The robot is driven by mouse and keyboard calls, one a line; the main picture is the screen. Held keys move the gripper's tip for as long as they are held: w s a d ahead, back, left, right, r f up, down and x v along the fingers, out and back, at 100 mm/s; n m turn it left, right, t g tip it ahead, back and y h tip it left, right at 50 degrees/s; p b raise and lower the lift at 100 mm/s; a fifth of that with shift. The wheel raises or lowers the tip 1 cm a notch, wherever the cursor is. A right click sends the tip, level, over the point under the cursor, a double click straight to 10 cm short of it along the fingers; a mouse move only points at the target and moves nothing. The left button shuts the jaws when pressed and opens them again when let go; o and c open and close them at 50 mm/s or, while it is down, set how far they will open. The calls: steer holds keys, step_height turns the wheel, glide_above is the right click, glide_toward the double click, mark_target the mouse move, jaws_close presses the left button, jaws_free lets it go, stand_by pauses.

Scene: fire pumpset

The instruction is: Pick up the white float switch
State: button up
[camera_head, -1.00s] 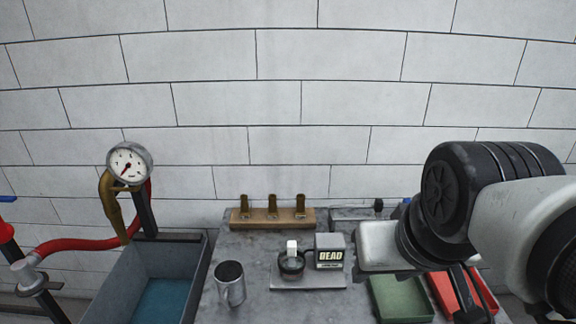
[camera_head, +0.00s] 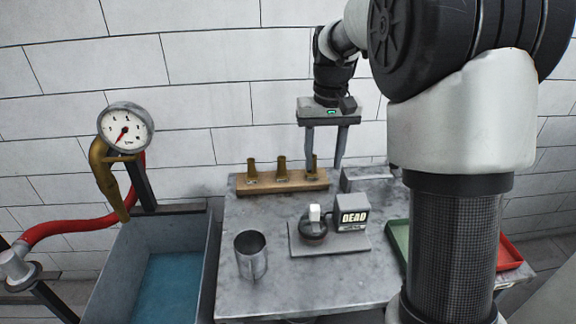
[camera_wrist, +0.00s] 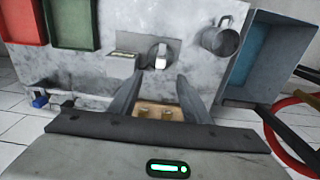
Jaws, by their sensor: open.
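The white float switch (camera_head: 314,213) appears as a small upright white piece on a dark round base, on a flat grey plate on the table. It also shows in the wrist view (camera_wrist: 161,57), near the top middle, beyond my fingertips. My gripper (camera_head: 324,168) points down over the back of the table, by the right end of the brass rack in the picture. Its two fingers stand apart with nothing between them, as the wrist view also shows (camera_wrist: 158,79). The gripper is apart from the switch, which lies nearer the front.
A box marked DEAD (camera_head: 352,212) stands close right of the switch. A metal mug (camera_head: 251,256) is at left front. The rack with brass pieces (camera_head: 283,185) lines the back. Green (camera_wrist: 74,24) and red trays (camera_wrist: 22,22) and a water tank (camera_head: 209,262) flank the table.

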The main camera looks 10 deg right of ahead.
step_height(320, 180, down, 2)
steer(key=w, duration=0.2)
glide_above(315, 207)
steer(key=f, duration=1.1)
steer(key=shift+s+b, duration=0.3)
steer(key=shift+s, duration=0.1)
steer(key=shift+w+f, duration=0.2)
steer(key=shift+f, duration=1.35)
steer(key=shift+w+f, duration=0.15)
steer(key=shift+f, duration=1.4)
jaws_close()
